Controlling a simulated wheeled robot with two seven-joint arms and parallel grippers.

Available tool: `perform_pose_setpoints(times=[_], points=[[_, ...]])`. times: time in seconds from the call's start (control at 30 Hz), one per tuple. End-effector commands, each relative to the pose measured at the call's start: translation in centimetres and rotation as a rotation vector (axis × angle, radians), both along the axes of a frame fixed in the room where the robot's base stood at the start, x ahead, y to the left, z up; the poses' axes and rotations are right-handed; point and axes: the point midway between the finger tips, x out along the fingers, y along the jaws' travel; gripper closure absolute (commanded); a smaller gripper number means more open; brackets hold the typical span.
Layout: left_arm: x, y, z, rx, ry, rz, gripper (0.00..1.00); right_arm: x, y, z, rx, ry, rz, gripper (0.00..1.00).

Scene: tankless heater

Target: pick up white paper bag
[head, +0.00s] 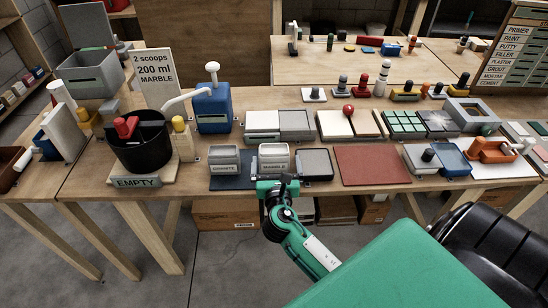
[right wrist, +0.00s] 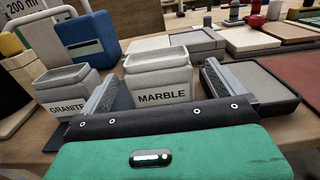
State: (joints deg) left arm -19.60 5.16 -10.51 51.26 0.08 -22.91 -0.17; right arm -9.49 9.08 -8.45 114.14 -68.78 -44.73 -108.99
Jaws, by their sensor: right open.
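A pale, off-white open-topped container labelled MARBLE (head: 273,157) stands upright on the wooden bench; it is the nearest match to the white paper bag, though its material is unclear. It also shows in the right wrist view (right wrist: 160,82). My right gripper (head: 277,183) is at the bench's front edge, just in front of it. In the right wrist view the gripper (right wrist: 161,72) is open, with one finger on each side of the container and no visible grip on it. My left gripper is not in view.
A grey container labelled GRANITE (head: 224,165) stands just left of it. A grey tray (head: 315,163) lies close on the right, beside a finger. A blue jug (head: 213,108) and a black bucket (head: 140,150) stand to the left. A bare red mat (head: 370,165) lies further right.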

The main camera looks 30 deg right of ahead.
Motion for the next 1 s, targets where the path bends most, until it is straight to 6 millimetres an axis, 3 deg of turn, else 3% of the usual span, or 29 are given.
perform_pose_setpoints(times=[0.6,0.87,1.0], points=[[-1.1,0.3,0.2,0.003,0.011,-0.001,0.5,6.0,-3.2,-0.1,0.003,0.001,-0.001,0.0],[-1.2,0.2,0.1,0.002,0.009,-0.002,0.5,6.2,-3.4,-0.1,0.003,0.001,0.0,0.0],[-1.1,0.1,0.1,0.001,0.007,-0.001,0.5,6.2,-3.3,-0.1,0.003,0.001,0.0,0.26]])
